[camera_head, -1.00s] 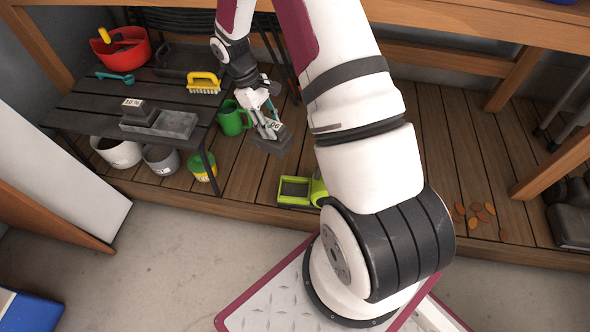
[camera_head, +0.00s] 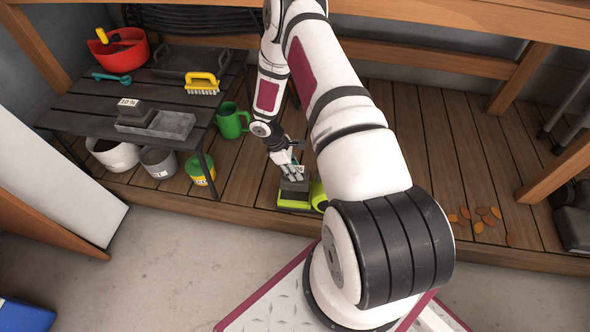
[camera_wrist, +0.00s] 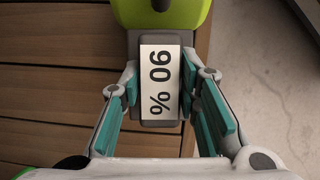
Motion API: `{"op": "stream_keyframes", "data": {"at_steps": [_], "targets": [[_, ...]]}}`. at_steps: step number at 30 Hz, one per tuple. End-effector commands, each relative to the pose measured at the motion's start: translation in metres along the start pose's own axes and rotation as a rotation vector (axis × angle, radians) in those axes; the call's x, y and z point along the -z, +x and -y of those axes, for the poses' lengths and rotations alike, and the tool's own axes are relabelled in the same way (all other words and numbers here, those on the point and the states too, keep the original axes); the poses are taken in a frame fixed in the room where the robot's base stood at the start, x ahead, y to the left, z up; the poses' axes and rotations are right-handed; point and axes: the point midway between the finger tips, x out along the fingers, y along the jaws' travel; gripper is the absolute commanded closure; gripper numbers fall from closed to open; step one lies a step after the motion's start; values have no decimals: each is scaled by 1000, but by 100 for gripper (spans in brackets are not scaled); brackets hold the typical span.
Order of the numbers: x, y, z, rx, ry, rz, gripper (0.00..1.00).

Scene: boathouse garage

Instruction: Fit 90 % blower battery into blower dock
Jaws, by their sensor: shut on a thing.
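The 90 % blower battery (camera_wrist: 160,118) is a dark grey block with a white label, held between the teal finger pads of my gripper (camera_wrist: 160,98) in the wrist view. In the head view my gripper (camera_head: 291,173) points down and holds the battery (camera_head: 294,186) at the lime-green blower dock (camera_head: 294,204). The battery covers most of the dock's dark recess. I cannot tell whether it is seated or just above. The lime-green blower body (camera_head: 319,197) lies to the right of the dock and shows at the top of the wrist view (camera_wrist: 160,14).
A slatted table (camera_head: 83,122) at left bears a 10 % battery (camera_head: 134,112), a grey tray (camera_head: 172,126), a yellow brush (camera_head: 202,84) and a red bucket (camera_head: 120,52). A green watering can (camera_head: 230,122) stands beside it. Leaves (camera_head: 482,217) lie on the deck at right.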

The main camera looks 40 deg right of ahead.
Motion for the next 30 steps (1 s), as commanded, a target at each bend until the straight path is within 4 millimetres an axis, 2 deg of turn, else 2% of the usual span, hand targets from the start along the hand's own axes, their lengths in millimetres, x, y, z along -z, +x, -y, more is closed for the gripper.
{"op": "stream_keyframes", "data": {"at_steps": [6,21,30], "targets": [[1,1,0,-3,1,-2,100],[17,41,0,-2,0,-2,100],[17,42,0,-2,1,-2,100]]}}
